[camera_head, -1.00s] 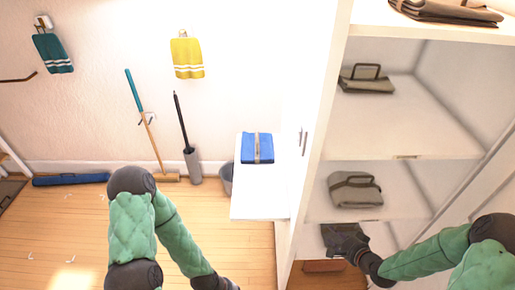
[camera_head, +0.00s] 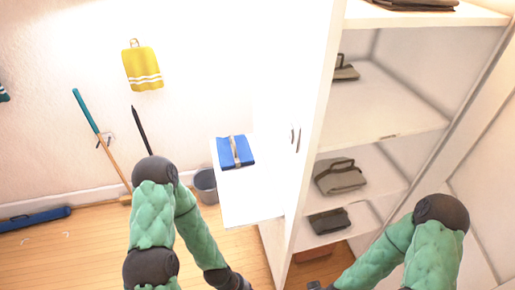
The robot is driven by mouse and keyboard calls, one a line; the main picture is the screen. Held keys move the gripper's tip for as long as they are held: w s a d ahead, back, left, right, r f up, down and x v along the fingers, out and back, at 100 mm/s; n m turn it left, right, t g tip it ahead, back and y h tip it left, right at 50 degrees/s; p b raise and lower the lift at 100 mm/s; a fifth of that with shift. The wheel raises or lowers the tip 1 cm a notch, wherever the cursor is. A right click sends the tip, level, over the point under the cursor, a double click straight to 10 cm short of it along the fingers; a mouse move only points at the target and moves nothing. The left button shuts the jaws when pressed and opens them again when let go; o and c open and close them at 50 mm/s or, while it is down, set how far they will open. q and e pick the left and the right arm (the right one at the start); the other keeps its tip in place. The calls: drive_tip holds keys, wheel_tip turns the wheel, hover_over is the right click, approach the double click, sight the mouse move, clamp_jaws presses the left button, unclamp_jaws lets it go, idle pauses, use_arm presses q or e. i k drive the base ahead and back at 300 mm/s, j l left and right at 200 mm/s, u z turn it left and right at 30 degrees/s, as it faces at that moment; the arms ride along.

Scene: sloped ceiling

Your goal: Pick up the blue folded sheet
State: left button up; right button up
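The blue folded sheet (camera_head: 231,153) lies flat on a white shelf top (camera_head: 250,196) near the wall, with a tan band around its middle. My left gripper (camera_head: 238,284) is low in the view, in front of and below the white top, apart from the sheet; its fingertips are cut off or too small to read. My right gripper (camera_head: 318,286) is at the bottom edge, mostly out of the picture, in front of the shelving. Nothing touches the sheet except the surface under it.
A grey bin (camera_head: 206,186) stands left of the white top. A yellow towel (camera_head: 143,68) hangs on the wall. Broom, mop and a blue roll (camera_head: 36,219) are at left.

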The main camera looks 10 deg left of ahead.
sight(233, 151)
drive_tip(key=j+z, duration=0.4)
drive_tip(key=j, duration=0.25)
drive_tip(key=j+z, duration=0.45)
drive_tip(key=j, duration=0.25)
drive_tip(key=j+z, duration=0.25)
drive_tip(key=j, duration=0.6)
drive_tip(key=j+z, duration=0.3)
drive_tip(key=j, duration=0.55)
